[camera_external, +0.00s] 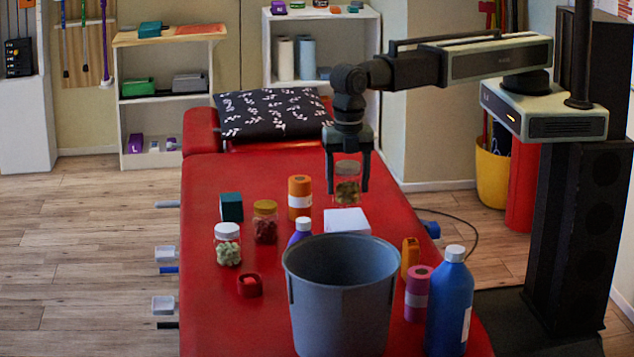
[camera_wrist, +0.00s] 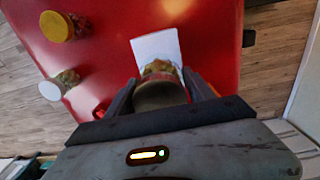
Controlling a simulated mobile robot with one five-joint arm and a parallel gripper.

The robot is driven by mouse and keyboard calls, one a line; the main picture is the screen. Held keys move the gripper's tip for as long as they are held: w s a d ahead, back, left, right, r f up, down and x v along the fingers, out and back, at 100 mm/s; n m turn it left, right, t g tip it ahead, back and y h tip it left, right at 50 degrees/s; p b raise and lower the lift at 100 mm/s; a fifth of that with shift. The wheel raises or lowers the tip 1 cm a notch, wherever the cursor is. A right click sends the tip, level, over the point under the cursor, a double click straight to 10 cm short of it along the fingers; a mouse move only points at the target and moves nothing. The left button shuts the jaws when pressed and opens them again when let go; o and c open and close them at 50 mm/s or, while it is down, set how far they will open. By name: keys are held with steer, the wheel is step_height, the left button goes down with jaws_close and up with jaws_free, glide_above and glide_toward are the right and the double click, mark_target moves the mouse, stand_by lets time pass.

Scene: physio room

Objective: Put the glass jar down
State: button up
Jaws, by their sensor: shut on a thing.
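My gripper (camera_external: 347,178) points down over the red treatment table (camera_external: 205,190), its fingers on either side of a glass jar (camera_external: 347,193) with brownish contents. The jar is upright and appears held above the table, behind a white box (camera_external: 347,221) in the external view. In the wrist view the jar (camera_wrist: 160,92) sits between the fingers of my gripper (camera_wrist: 163,88), and the white box (camera_wrist: 155,46) shows just beyond it. Whether the jar's base touches anything is hard to tell.
A large grey bucket (camera_external: 340,300) and blue bottle (camera_external: 450,300) stand in front. A patterned pillow (camera_external: 270,112) lies at the far end.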

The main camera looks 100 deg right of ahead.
mark_target(348, 163)
step_height(348, 163, down, 4)
steer(key=b, duration=0.4)
steer(key=shift+f, duration=0.15)
steer(key=shift+r, duration=0.25)
steer(key=shift+f, duration=0.15)
steer(key=o, duration=1.7)
step_height(348, 163, up, 13)
steer(key=p, duration=1.2)
steer(key=shift+f, duration=0.3)
steer(key=shift+d, duration=0.15)
